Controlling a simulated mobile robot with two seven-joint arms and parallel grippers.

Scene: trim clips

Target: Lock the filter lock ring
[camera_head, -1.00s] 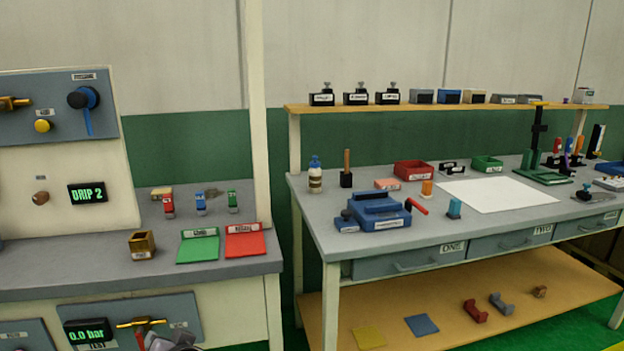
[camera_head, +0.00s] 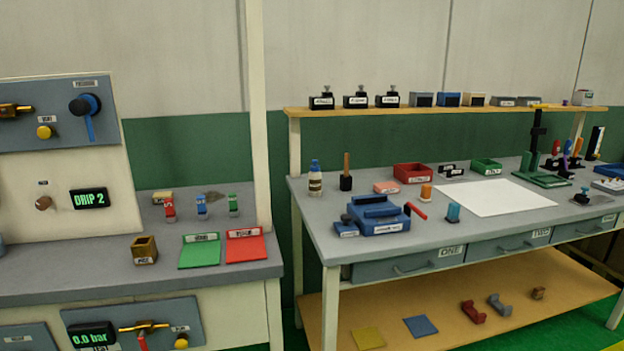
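I cannot make out a filter lock ring by its label in the head view. On the upper left panel (camera_head: 50,130) there is a round black knob with a blue ring and a blue lever (camera_head: 87,112) hanging down. A brass fitting (camera_head: 12,110) and a yellow button (camera_head: 45,132) sit to its left. The lower panel (camera_head: 172,313) carries a brass valve (camera_head: 143,327) with a red handle, partly cut off by the picture's bottom edge. Neither of my grippers is in view.
The left bench holds a brass box (camera_head: 144,250), a green tray (camera_head: 199,251) and a red tray (camera_head: 246,245). Displays read "DRIP 2" (camera_head: 89,198) and "0.0 bar" (camera_head: 91,336). The right workbench (camera_head: 350,250) carries a blue vise-like block (camera_head: 380,215) and several small items.

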